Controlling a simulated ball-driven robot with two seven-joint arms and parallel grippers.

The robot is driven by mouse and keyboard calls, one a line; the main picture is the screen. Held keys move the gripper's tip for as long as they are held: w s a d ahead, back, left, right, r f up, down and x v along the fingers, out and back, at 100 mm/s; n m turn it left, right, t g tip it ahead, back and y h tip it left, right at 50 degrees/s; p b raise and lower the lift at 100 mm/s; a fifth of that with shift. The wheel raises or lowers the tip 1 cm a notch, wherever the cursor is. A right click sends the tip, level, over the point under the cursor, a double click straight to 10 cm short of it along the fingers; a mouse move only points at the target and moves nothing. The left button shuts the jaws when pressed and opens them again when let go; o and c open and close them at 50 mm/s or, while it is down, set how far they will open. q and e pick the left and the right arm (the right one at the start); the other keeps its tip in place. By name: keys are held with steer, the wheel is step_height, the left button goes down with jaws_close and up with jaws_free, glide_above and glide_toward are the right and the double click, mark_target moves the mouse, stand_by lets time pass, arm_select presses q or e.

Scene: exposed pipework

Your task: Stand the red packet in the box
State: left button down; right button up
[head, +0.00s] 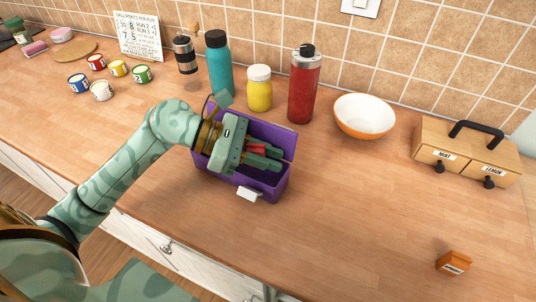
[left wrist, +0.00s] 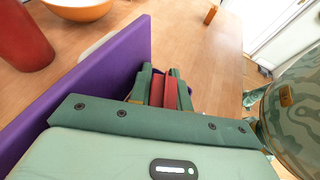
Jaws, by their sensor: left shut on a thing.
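The purple box (head: 282,186) stands on the wooden counter, with a white tag on its front. My left gripper (head: 268,158) is over and partly inside its opening, lying nearly flat. The gripper is shut on the red packet (head: 256,149), of which only a narrow red part shows between the fingers. In the left wrist view the red packet (left wrist: 170,92) sits between the green fingers (left wrist: 163,86), beside the purple box wall (left wrist: 110,62). The packet's lower end and the box floor are hidden. My right gripper is not in view.
Behind the box stand a teal bottle (head: 218,66), a yellow jar (head: 259,90) and a red flask (head: 303,88). A white and orange bowl (head: 364,116) and a wooden drawer unit (head: 466,153) are to the right. A small orange box (head: 453,263) lies front right. The counter's middle right is clear.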

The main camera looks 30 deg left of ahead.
arm_select(q)
steer(key=shift+f+b, duration=0.35)
steer(key=shift+f, duration=0.3)
steer(key=c, duration=1.6)
jaws_free()
steer(key=shift+s, duration=0.1)
steer(key=shift+r+p, duration=0.35)
steer(key=shift+r, duration=0.05)
steer(key=shift+a+r+p, duration=0.15)
steer(key=shift+r+p, duration=0.2)
steer(key=shift+r, duration=0.1)
steer(key=v, duration=1.1)
steer(key=shift+s+a, duration=0.1)
steer(key=shift+a, duration=0.2)
